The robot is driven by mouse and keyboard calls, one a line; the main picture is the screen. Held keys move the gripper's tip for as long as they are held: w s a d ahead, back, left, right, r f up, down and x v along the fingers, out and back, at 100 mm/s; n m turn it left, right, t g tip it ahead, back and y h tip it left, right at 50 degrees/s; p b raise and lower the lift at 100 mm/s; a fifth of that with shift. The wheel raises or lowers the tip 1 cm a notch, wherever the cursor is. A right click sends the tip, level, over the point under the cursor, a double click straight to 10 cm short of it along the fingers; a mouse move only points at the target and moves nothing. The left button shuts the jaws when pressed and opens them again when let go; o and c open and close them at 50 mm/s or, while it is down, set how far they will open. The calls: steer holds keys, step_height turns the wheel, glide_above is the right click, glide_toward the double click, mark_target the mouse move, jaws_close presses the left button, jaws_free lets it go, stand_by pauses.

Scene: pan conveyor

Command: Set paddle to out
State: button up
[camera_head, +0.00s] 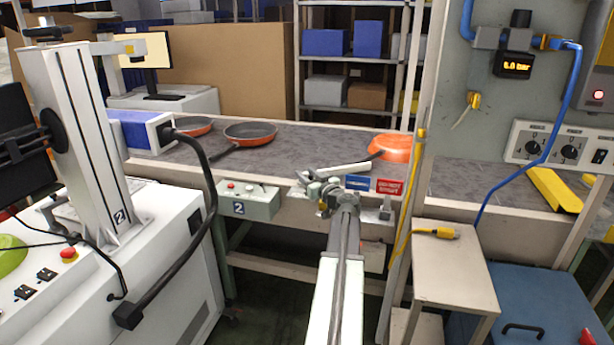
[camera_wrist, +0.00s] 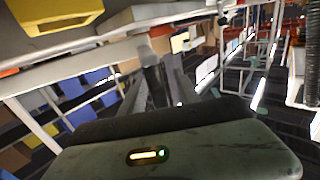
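The paddle looks to be the pale grey bar (camera_head: 338,171) lying slantwise at the conveyor's near edge, beside a blue and a red label. My gripper (camera_head: 328,196) is at the bar's left end, by its pivot hardware. In the wrist view, a grey post (camera_wrist: 150,62) stands between the two dark fingers of my gripper (camera_wrist: 155,85). Whether the fingers press on the post cannot be told. The label text is too small to read surely.
Orange pans (camera_head: 250,132) lie on the dark conveyor belt (camera_head: 310,143), with an upturned orange pan (camera_head: 392,148) at right. A control box (camera_head: 247,199) marked 2 is left of my gripper. A beige stand (camera_head: 452,268) with a yellow-tipped cable is close on the right.

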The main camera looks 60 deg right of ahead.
jaws_close()
stand_by(1.3)
